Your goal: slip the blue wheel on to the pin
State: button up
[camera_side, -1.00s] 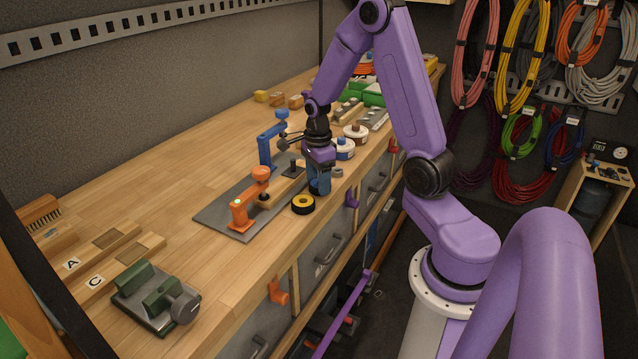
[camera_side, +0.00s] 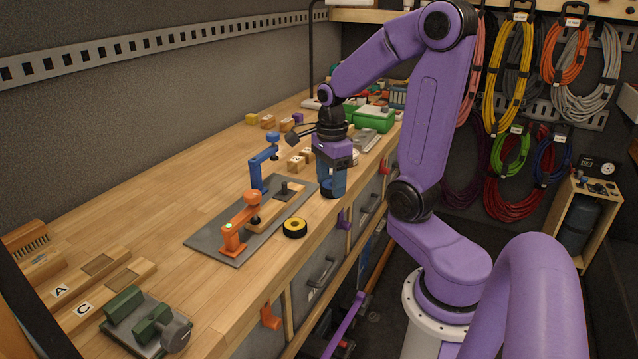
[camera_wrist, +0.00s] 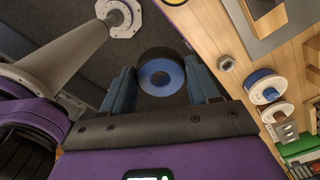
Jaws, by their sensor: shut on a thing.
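The blue wheel (camera_wrist: 176,69) has a blue face inside a dark rim and sits between both fingers of my gripper (camera_wrist: 162,80) in the wrist view. In the side view my gripper (camera_side: 329,188) points down near the bench's front edge, right of the grey plate (camera_side: 213,240). The wheel is small and dark at the fingertips there. A dark upright post (camera_side: 285,188), which may be the pin, stands at the plate's far end. The wheel is apart from it. I cannot tell the exact height of the wheel over the bench.
An orange clamp (camera_side: 236,228) and a blue clamp (camera_side: 257,172) stand on the plate. A black and yellow roll (camera_side: 295,228) lies in front of it. White spools (camera_wrist: 264,87), wooden blocks and a green box (camera_side: 368,118) are further back.

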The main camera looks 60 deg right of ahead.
jog(key=s+a+r, duration=0.2)
jog(key=s, duration=0.3)
jog(key=w+d, duration=0.2)
jog(key=w, duration=0.5)
jog(key=w+d, duration=0.2)
jog(key=w, duration=0.5)
jog(key=w+d, duration=0.2)
jog(key=w, duration=0.5)
jog(key=shift+r, duration=0.1)
jog(key=shift+w+d+f, duration=0.1)
jog(key=shift+f, duration=2.6)
jog(key=shift+f, duration=2.05)
jog(key=o, duration=1.4)
jog(key=shift+c, duration=0.2)
